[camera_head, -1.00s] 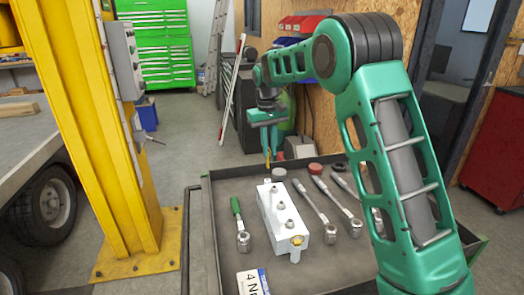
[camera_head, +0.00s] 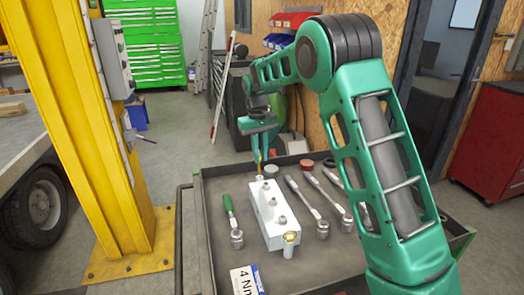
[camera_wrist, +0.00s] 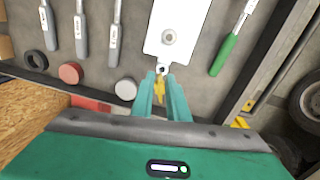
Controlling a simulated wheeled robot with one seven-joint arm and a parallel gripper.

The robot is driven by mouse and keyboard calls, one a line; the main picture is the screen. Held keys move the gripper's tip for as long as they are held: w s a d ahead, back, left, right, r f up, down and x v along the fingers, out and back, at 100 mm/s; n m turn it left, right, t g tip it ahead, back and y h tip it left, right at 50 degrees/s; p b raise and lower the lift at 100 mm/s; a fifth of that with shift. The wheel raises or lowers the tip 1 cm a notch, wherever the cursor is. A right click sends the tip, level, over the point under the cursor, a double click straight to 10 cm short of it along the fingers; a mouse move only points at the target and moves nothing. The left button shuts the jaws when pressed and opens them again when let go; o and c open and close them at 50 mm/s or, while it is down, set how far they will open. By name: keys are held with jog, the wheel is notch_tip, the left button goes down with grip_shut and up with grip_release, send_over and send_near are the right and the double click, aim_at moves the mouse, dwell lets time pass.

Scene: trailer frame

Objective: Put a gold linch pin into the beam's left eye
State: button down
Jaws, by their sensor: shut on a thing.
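A white beam (camera_head: 268,215) with several bolts on top lies on the grey tray, its long side running away from me. A gold ring-shaped piece (camera_head: 291,237) sits at its near end, at an eye. My gripper (camera_head: 257,158) is above the far end, fingers pointing down. It is shut on a gold linch pin (camera_head: 258,170), which also shows between the fingertips (camera_wrist: 160,90) in the wrist view. The far-end eye (camera_wrist: 162,69) lies just ahead of the pin in the wrist view. Whether the pin touches the eye cannot be told.
A green-handled wrench (camera_head: 230,215) lies left of the beam, several other wrenches (camera_head: 303,197) to its right. White (camera_wrist: 126,89) and red (camera_wrist: 70,73) round caps lie close to my gripper. The tray (camera_head: 210,255) has a raised rim. A yellow post (camera_head: 90,130) stands left.

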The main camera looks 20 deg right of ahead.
jog(key=shift+f, duration=0.25)
jog(key=shift+s+a, duration=0.1)
jog(key=shift+s, duration=0.35)
dwell(0.3)
jog(key=shift+f, duration=0.25)
jog(key=shift+f, duration=2.5)
jog(key=c, duration=1.6)
grip_release()
jog(key=shift+c, duration=0.2)
